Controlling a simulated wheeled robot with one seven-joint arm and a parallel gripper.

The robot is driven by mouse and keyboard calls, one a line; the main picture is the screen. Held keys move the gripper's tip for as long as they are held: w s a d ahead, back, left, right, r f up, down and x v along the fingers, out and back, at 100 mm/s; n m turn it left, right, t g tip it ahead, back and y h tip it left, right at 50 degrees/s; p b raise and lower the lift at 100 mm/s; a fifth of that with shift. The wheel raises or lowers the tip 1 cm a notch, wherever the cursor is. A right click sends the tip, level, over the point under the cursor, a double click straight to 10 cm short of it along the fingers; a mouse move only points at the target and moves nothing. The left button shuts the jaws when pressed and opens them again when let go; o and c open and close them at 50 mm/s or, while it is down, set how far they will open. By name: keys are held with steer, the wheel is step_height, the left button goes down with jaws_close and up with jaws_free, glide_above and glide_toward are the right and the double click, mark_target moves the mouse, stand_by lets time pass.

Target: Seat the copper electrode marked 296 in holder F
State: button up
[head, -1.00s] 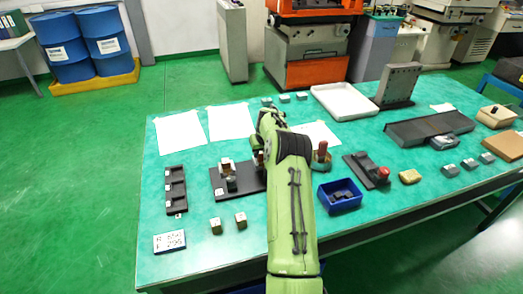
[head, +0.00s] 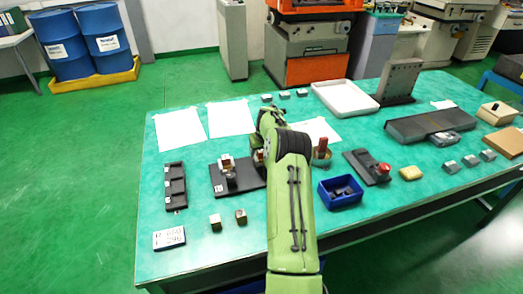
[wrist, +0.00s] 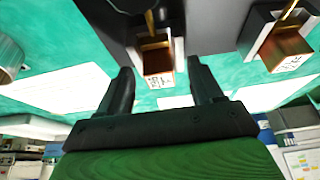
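My gripper (wrist: 160,70) is open, with its two dark fingers spread in the wrist view. A copper electrode (wrist: 158,63) in a pale holder lies between and beyond the fingertips; I see no contact, and its marking is too blurred to read. A second copper electrode (wrist: 288,48) is at the upper right, its mark also unreadable. In the head view a dark stand (head: 220,187) bears copper pieces, partly hidden by my green arm. A white card (head: 169,238) at the front left shows "296" on its lower line. I cannot tell which place is holder F.
A black slotted rack (head: 175,187) stands at the left. Two small blocks, one (head: 215,222) and another (head: 241,217), sit near the front edge. A blue bin (head: 340,193) and a dark fixture with a red knob (head: 384,169) are right of my arm.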

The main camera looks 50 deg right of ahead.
steer(key=p+v, duration=0.1)
steer(key=v, duration=1.4)
steer(key=shift+s+r+p, duration=0.15)
steer(key=shift+r+p, duration=0.2)
steer(key=shift+a, duration=0.15)
steer(key=s+a+r+n, duration=0.15)
steer(key=a+r, duration=0.25)
steer(key=a, duration=0.5)
steer(key=s+a+r+n, duration=0.1)
steer(key=s+a+r, duration=0.3)
steer(key=a, duration=0.5)
steer(key=s+a+r+n, duration=0.1)
steer(key=s+a+r, duration=0.1)
steer(key=a+r, duration=0.5)
steer(key=s+a+f+n+y, duration=0.1)
steer(key=s+a+f, duration=0.1)
steer(key=s+a, duration=0.4)
steer(key=s+a+f+n+t+y, duration=0.1)
steer(key=s+a+f, duration=0.2)
steer(key=s+a, duration=0.4)
steer(key=s, duration=0.4)
steer(key=shift+s+t+p, duration=0.2)
steer(key=shift+t+p, duration=0.1)
